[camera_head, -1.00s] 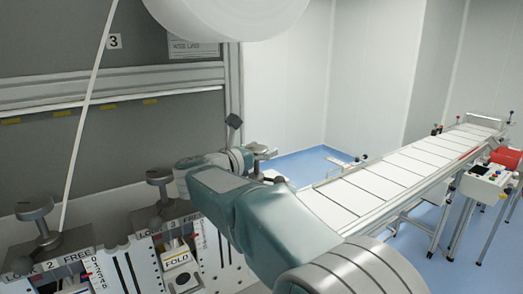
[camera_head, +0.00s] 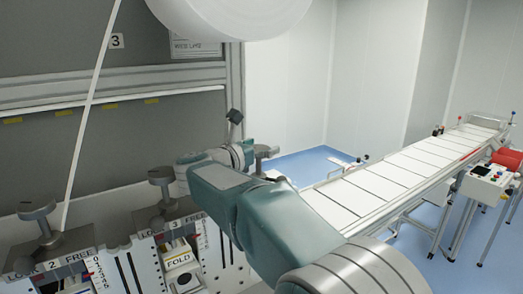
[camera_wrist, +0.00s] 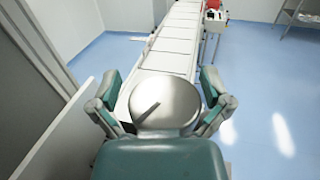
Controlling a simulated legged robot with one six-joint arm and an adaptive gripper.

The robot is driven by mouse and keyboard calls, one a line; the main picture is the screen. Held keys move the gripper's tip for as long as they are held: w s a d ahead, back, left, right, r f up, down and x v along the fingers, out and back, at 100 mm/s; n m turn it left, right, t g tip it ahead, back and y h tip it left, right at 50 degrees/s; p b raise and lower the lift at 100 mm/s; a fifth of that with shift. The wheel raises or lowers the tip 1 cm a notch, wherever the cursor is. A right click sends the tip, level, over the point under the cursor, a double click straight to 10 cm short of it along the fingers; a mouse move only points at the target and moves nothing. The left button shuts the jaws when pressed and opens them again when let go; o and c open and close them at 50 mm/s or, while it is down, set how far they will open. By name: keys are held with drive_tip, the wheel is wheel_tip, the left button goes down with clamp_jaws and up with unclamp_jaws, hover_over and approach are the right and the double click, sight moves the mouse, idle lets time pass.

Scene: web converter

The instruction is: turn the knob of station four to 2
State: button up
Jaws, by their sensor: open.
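A round silver knob top (camera_wrist: 165,103) with a dark pointer line lies between my fingers in the wrist view. It appears to be the station four knob; its scale and number label are not visible. In the head view a grey knob (camera_head: 265,151) shows just right of my wrist, partly hidden by my arm. My gripper (camera_wrist: 159,84) is open, with one finger on each side of the knob top; I cannot tell whether they touch it. In the head view only one dark fingertip sticks up clearly above the wrist.
The station two knob (camera_head: 37,210) and station three knob (camera_head: 160,177) stand at left above their lock/free plates. A white roll (camera_head: 228,15) hangs overhead. A long conveyor (camera_head: 385,175) runs away at right beside a control box (camera_head: 487,183).

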wheel_tip(320, 180, up, 9)
drive_tip(key=shift+w+a+f, duration=0.1)
drive_tip(key=shift+a, duration=0.05)
idle(0.4)
